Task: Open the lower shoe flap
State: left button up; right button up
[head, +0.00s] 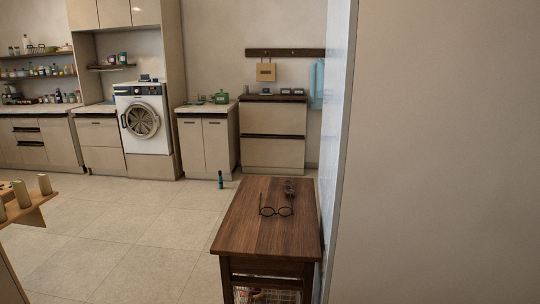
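A shoe cabinet with a dark top and two beige flaps stands against the far wall, right of the middle of the head view. Its upper flap (274,118) and its lower flap (272,153) both look closed. A dark strip runs along the top edge of each flap. Neither of my grippers is in the head view.
A wooden table (245,230) with glasses (276,211) on it stands in front. A bottle (220,180) stands on the floor. A wall (440,150) blocks the right side. Open tiled floor (130,220) lies at left, before the washing machine (143,120).

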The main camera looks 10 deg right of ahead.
aim_at(274, 151)
jog(key=i+j+u, duration=0.55)
jog(key=i+u, duration=0.25)
jog(key=i, duration=0.2)
jog(key=i+j, duration=0.1)
jog(key=i, duration=0.5)
jog(key=i+j+z, duration=0.1)
jog(key=i, duration=0.5)
jog(key=i+j, duration=0.2)
jog(key=i, duration=0.4)
jog(key=i+l+z, duration=0.15)
jog(key=i+z, duration=0.35)
jog(key=i, duration=0.4)
jog(key=i+j+z, duration=0.2)
jog(key=i+z, duration=0.25)
jog(key=i, duration=0.4)
jog(key=i+z, duration=0.2)
jog(key=i, duration=0.65)
jog(key=i+z, duration=0.2)
jog(key=i, duration=0.65)
jog(key=i+z, duration=0.25)
jog(key=i, duration=0.6)
jog(key=i+z, duration=0.25)
jog(key=i, duration=0.6)
